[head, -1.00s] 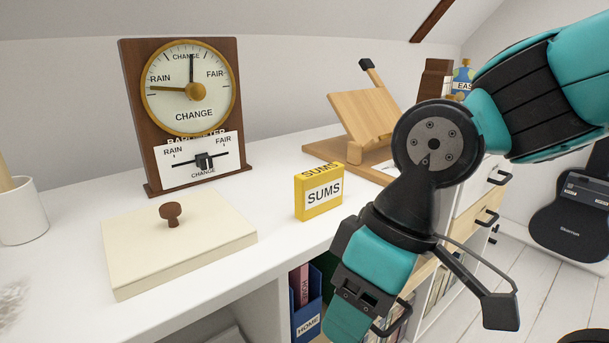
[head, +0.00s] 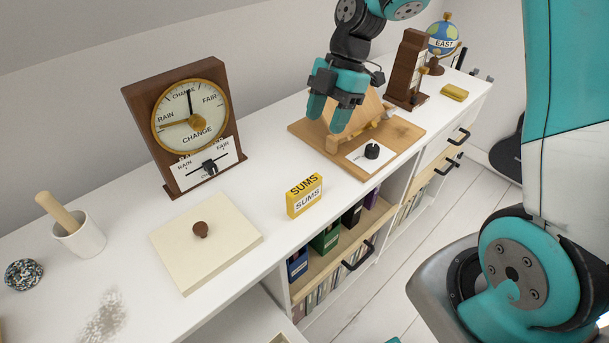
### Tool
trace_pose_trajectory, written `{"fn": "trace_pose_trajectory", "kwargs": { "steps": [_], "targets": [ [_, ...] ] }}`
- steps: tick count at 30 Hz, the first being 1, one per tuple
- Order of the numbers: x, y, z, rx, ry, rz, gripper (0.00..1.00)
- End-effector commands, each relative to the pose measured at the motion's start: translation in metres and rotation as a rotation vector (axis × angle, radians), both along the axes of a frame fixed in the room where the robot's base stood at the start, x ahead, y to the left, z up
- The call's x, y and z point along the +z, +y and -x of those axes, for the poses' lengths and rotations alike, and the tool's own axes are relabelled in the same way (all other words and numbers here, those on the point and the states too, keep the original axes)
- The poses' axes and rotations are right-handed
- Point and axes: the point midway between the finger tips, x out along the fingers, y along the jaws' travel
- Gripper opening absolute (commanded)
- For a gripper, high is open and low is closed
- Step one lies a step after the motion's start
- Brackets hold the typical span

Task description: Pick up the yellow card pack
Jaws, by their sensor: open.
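The yellow card pack (head: 304,196), labelled SUMS, stands upright on the white desk near its front edge, just right of the cream lidded box. My gripper (head: 328,114) has teal fingers pointing down. It is open and empty, above the wooden board and stand, up and to the right of the pack and clear of it. The pack is fully in view.
The cream box (head: 182,253) with a brown knob lies left of the pack. The barometer (head: 178,108) stands behind. The wooden board (head: 405,133) with a stand and black knob lies to the right. A cup (head: 80,240) stands far left. Desk around the pack is clear.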

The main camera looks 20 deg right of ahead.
Motion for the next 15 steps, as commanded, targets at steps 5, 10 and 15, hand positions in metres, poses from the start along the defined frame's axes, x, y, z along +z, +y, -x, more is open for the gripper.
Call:
{"fn": "trace_pose_trajectory", "kwargs": {
  "steps": [5, 10, 15],
  "targets": [
    [-0.026, 0.009, 0.004, 0.013, 0.004, -0.003, 0.53],
    [-0.062, 0.024, 0.009, 0.013, 0.004, -0.003, 0.53],
    [-0.094, 0.036, 0.014, 0.013, 0.003, -0.001, 0.53]
  ]
}}
